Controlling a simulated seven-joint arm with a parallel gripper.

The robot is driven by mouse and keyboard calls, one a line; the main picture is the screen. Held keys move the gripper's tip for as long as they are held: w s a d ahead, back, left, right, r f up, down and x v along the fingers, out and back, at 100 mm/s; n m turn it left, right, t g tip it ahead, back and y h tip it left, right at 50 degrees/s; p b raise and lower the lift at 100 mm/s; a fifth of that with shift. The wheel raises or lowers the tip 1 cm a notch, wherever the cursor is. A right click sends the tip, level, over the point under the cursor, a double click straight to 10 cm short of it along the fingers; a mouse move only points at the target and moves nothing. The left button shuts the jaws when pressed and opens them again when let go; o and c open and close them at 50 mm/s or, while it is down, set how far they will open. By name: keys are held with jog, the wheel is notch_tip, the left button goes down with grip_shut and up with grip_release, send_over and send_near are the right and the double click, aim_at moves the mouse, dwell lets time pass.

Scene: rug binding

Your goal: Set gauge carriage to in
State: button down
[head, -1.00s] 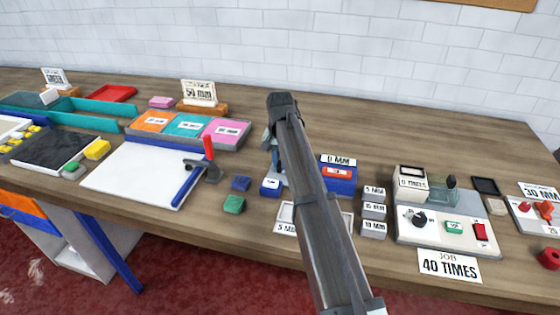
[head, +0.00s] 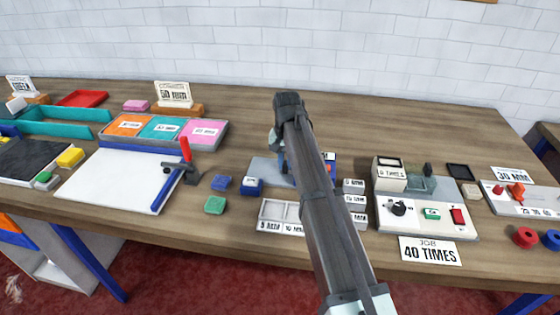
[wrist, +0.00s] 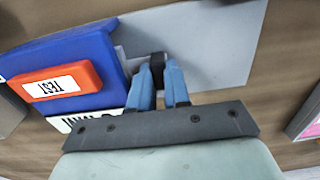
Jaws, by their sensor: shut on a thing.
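The gauge has a grey plate (wrist: 215,45), which shows partly in the head view (head: 265,167). The knob looks like the carriage's grip; the rest of the carriage is hidden. In the head view my arm covers most of the gauge, and the gripper (head: 281,158) shows only at its edge.
A small blue labelled block (head: 252,187) sits left of the arm, near a green block (head: 214,205). Labelled grey blocks (head: 354,199) and a counter panel (head: 430,228) stand to the right. The table behind the arm is clear.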

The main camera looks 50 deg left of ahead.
jog(key=c, duration=1.1)
grip_release()
jog(key=shift+w+d, duration=0.2)
jog(key=shift+d, duration=0.05)
jog(key=shift+a, duration=0.1)
jog(key=shift+s+a, duration=0.25)
jog(key=s+a, duration=0.6)
jog(key=shift+r, duration=0.3)
notch_tip(320, 180, up, 13)
jog(key=shift+w+d+f+m+t, duration=0.35)
jog(key=shift+w+d+f+m, duration=0.4)
jog(key=shift+w+d, duration=3.5)
jog(key=shift+w+d+f+m+t, duration=0.6)
jog(key=shift+w+d, duration=1.2)
jog(key=shift+w, duration=4.9)
jog(key=shift+w+d+f+m+t, duration=0.15)
jog(key=shift+w+d+f+m, duration=0.75)
jog(key=shift+w+d, duration=3.35)
